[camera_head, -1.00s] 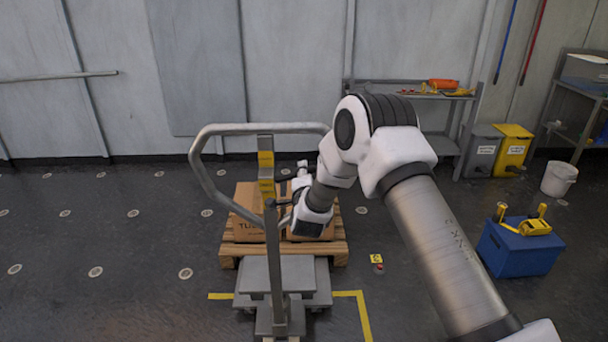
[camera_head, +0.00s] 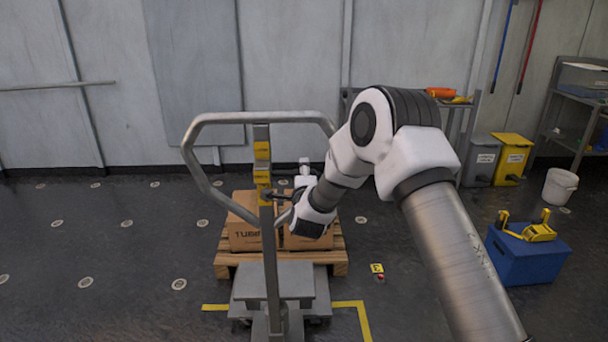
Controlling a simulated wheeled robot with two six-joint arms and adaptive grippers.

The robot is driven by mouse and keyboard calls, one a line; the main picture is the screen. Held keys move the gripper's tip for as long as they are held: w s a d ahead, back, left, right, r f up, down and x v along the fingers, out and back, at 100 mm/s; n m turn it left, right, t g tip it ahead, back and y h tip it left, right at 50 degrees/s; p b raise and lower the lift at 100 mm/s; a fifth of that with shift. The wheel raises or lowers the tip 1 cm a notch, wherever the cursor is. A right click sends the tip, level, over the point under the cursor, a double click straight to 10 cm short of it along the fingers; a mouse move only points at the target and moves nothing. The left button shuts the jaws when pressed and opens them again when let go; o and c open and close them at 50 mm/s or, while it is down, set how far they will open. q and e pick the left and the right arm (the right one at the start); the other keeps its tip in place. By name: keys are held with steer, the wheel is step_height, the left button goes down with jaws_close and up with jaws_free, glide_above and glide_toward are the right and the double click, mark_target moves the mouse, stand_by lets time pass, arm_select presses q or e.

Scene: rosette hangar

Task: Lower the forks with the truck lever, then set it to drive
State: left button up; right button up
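The pallet truck stands in front of me with its grey handle loop (camera_head: 200,130) upright. Its lever (camera_head: 272,196) is a small dark bar on the handle post, below a yellow label plate (camera_head: 262,165). My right gripper (camera_head: 283,207) reaches to the post at the lever's height; its fingers are small and partly hidden by my wrist, so I cannot tell whether they are open or touch the lever. The forks are hidden under a wooden pallet (camera_head: 228,260) carrying cardboard boxes (camera_head: 243,233). My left gripper is not in view.
Yellow floor tape (camera_head: 350,304) runs around the truck. A blue box (camera_head: 527,258) with yellow items on top stands at the right, with a white bucket (camera_head: 559,186), bins (camera_head: 513,158) and shelving behind. The floor at the left is clear.

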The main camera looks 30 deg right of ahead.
steer(key=v, duration=1.2)
steer(key=shift+s, duration=0.1)
steer(key=s+a+f+n+g+y, duration=0.25)
steer(key=s+f, duration=0.25)
steer(key=f, duration=0.5)
steer(key=s+a+f+n+g+y, duration=0.25)
steer(key=s+f, duration=0.25)
steer(key=f, duration=0.5)
steer(key=s+a+f+n+g+y, duration=0.1)
steer(key=s+a+f+n+g, duration=0.2)
steer(key=f, duration=0.7)
steer(key=s+a+f+n+g+y, duration=0.1)
steer(key=s+a+f+n+g, duration=0.1)
steer(key=s+n, duration=0.3)
steer(key=s+a+f+n+g+y, duration=0.1)
steer(key=s+n, duration=0.4)
steer(key=s, duration=0.5)
steer(key=s+a+f+n+g+y, duration=0.1)
steer(key=s+a+f+n+g, duration=0.2)
steer(key=s+n, duration=0.3)
steer(key=shift+s+f+g+y, duration=0.4)
steer(key=shift+s+f+g, duration=0.2)
steer(key=shift+s, duration=0.3)
